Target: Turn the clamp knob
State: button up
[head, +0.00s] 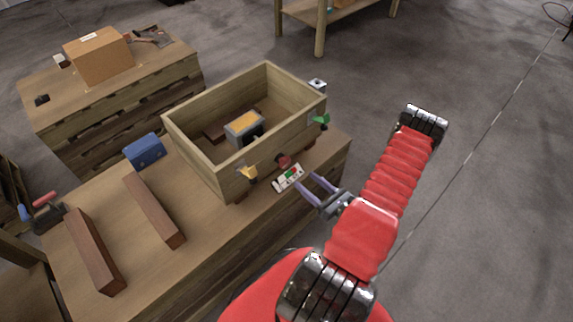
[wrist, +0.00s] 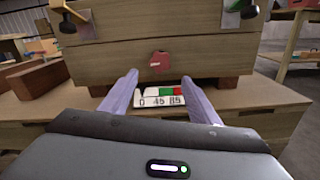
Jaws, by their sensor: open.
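A small dark red knob (head: 284,160) sits low on the front wall of the wooden box. It also shows as a red, blocky shape in the wrist view (wrist: 159,62), centred ahead of the fingers. A scale plate (head: 289,178) with white, green and red fields lies below it. In the wrist view the plate (wrist: 160,99) reads 0, 45, 85. My gripper (head: 306,180) is open and empty, its two lavender fingers pointing at the box wall. In the wrist view the fingers (wrist: 159,80) stand left and right below the knob, not closed on it.
The open wooden box (head: 195,152) holds a grey block with a yellow top (head: 244,125). Brown bars (head: 153,210) and a blue case (head: 143,151) lie left on the bench. Floor at right is clear.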

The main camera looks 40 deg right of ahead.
aim_at(287, 165)
jog(key=shift+w+a, duration=0.15)
jog(key=shift+w, duration=5.75)
jog(key=shift+c, duration=0.2)
jog(key=c, duration=1)
jog(key=shift+m, duration=0.4)
jog(key=m, duration=0.7)
jog(key=shift+m, duration=0.4)
jog(key=m, duration=0.4)
jog(key=shift+s+m, duration=0.1)
jog(key=shift+m, duration=2.1)
